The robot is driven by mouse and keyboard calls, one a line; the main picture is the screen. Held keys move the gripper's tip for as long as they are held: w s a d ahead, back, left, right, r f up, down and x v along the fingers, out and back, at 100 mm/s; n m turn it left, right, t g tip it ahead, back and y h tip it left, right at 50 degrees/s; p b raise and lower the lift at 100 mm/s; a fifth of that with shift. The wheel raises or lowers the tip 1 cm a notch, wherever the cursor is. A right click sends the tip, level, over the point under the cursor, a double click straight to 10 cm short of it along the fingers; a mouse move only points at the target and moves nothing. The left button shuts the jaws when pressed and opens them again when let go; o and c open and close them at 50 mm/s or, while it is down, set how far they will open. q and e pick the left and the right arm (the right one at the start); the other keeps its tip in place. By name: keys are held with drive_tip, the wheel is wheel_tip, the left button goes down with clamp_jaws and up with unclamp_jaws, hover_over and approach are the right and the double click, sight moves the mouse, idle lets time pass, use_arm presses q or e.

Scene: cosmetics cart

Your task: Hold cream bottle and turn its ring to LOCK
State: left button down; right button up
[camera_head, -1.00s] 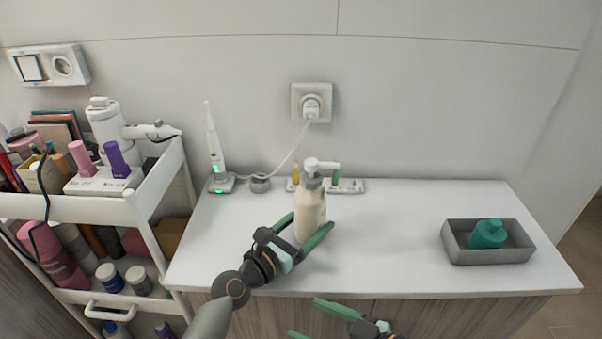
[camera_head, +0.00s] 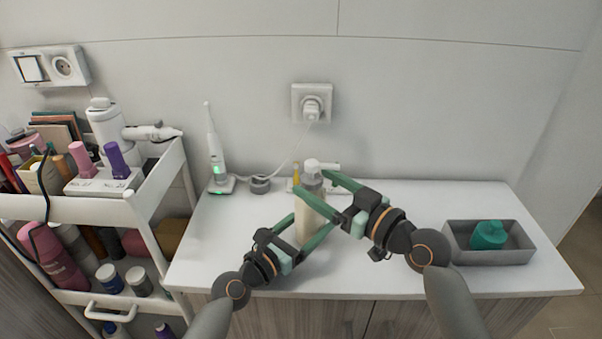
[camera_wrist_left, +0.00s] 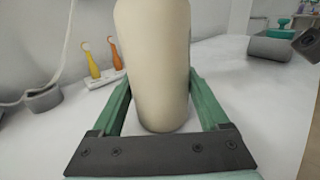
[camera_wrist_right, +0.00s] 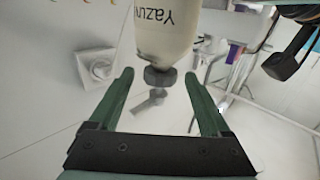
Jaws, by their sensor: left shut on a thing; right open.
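The cream bottle (camera_head: 308,222) stands upright on the white counter, with a grey ring (camera_head: 311,181) and a white pump head (camera_head: 318,166) on top. My left gripper (camera_head: 306,229) is shut on the bottle's lower body; the left wrist view shows the body (camera_wrist_left: 156,70) between its fingers. In the right wrist view the bottle appears upside down, with the ring (camera_wrist_right: 160,77) just beyond and between the open fingertips (camera_wrist_right: 158,80). The ring's markings cannot be read.
An electric toothbrush (camera_head: 214,155) and small coloured brush heads (camera_wrist_left: 91,62) stand behind the bottle. A loaded white cart (camera_head: 150,210) is at the left. The counter between bottle and tray is clear.

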sight(305, 181)
drive_tip(key=shift+x, duration=2.5)
drive_tip(key=shift+c, duration=0.3)
clamp_jaws()
drive_tip(key=shift+a+n+g+y, duration=0.1)
drive_tip(key=shift+n+g+y, duration=0.3)
drive_tip(key=shift+s+f+n+g+y, duration=0.15)
drive_tip(key=shift+n+g+y, duration=0.55)
drive_tip(key=shift+g, duration=0.4)
drive_tip(key=n+g, duration=0.1)
drive_tip(key=n+g+y, duration=0.1)
drive_tip(key=n+g, duration=0.1)
drive_tip(key=g, duration=0.1)
drive_tip(key=shift+s+a+y, duration=0.2)
drive_tip(key=shift+s+y, duration=0.1)
drive_tip(key=shift+y, duration=0.1)
drive_tip(key=shift+s+n+g+y, duration=0.2)
drive_tip(key=shift+n+g, duration=0.95)
drive_tip(key=shift+g, duration=0.6)
drive_tip(key=shift+s+n+g+y, duration=0.25)
drive_tip(key=shift+n+g, duration=0.9)
drive_tip(key=shift+g, duration=0.6)
drive_tip(key=shift+s+n+g, duration=0.2)
drive_tip(key=shift+n+g, duration=0.1)
drive_tip(key=shift+g, duration=0.4)
